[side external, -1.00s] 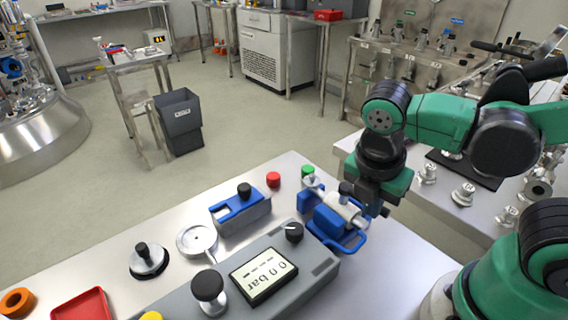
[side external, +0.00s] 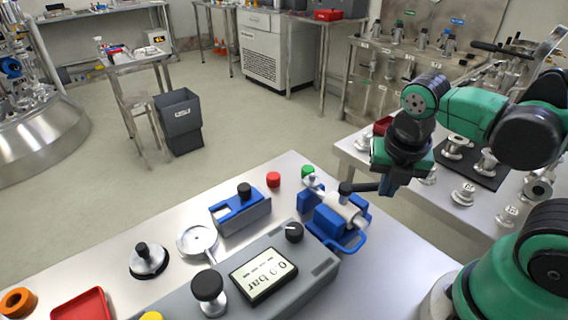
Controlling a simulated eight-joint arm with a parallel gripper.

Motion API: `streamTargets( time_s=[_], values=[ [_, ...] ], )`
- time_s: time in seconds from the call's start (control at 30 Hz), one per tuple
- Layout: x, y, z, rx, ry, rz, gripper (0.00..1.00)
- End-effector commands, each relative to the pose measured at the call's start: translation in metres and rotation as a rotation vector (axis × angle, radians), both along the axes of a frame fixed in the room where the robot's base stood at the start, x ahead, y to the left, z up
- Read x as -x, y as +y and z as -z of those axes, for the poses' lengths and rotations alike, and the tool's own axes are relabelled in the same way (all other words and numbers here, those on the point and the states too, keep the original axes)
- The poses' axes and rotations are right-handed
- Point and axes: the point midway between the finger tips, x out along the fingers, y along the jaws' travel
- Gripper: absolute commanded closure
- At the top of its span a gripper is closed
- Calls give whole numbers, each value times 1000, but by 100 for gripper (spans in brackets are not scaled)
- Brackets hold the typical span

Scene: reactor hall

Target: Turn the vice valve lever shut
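The vice (side external: 353,240) is blue and stands near the right edge of the bench. It holds a pale metal valve body (side external: 338,205) lying along it. The black valve lever (side external: 364,187) starts at a dark knob on top of the valve and points right, crosswise to the body. My gripper (side external: 388,188) hangs at the lever's right end, very close to it. I cannot tell whether the fingers touch or hold the lever, and the gap between them is not clear.
On the bench (side external: 402,270) are a grey gauge box (side external: 322,262) with a display reading 0.0 bar, a green button (side external: 308,171), a red button (side external: 273,179) and a blue clamp block (side external: 240,208). A second table with metal fittings (side external: 463,194) stands behind my arm. The bench's right front is clear.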

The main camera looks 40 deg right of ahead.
Motion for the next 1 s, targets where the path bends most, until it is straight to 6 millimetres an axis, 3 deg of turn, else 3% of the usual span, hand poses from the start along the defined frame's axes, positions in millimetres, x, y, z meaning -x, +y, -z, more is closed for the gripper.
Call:
streamTargets(
  time_s=[0.5,1.0],
  values=[
    [-20,-19,0,1,-1,2,100],
    [-28,-24,0,1,-1,1,100]
  ],
)
